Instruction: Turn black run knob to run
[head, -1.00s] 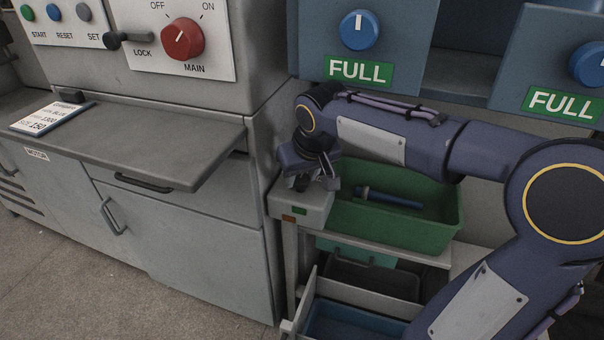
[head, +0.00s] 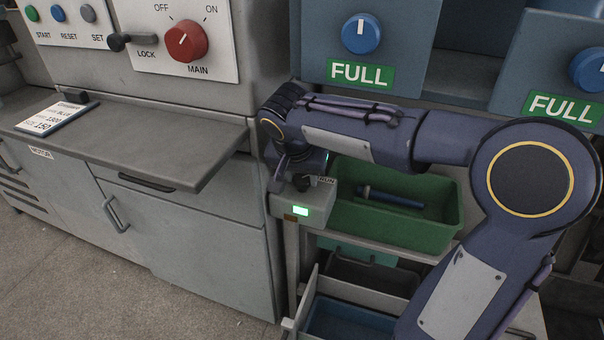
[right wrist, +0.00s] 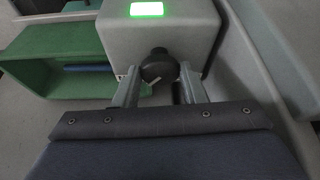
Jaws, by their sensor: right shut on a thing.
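The black run knob (right wrist: 158,66) sits on a grey control box (head: 316,211) beside the green bin. In the right wrist view the fingers of my right gripper (right wrist: 160,88) stand on either side of the knob and are shut on it. In the head view the gripper is over the box top, and the knob is mostly hidden behind it. A label reading RUN (head: 326,181) shows at the box's back edge. A green lamp (head: 300,211) on the box front is lit brightly; the red-brown lamp (head: 291,218) is dark. My left gripper is not in view.
A green bin (head: 446,213) with a blue tool (head: 391,197) stands right of the box. A grey cabinet shelf (head: 195,160) juts out at left. Blue panels with FULL signs (head: 361,75) hang above my arm. A red MAIN knob (head: 186,40) is at upper left.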

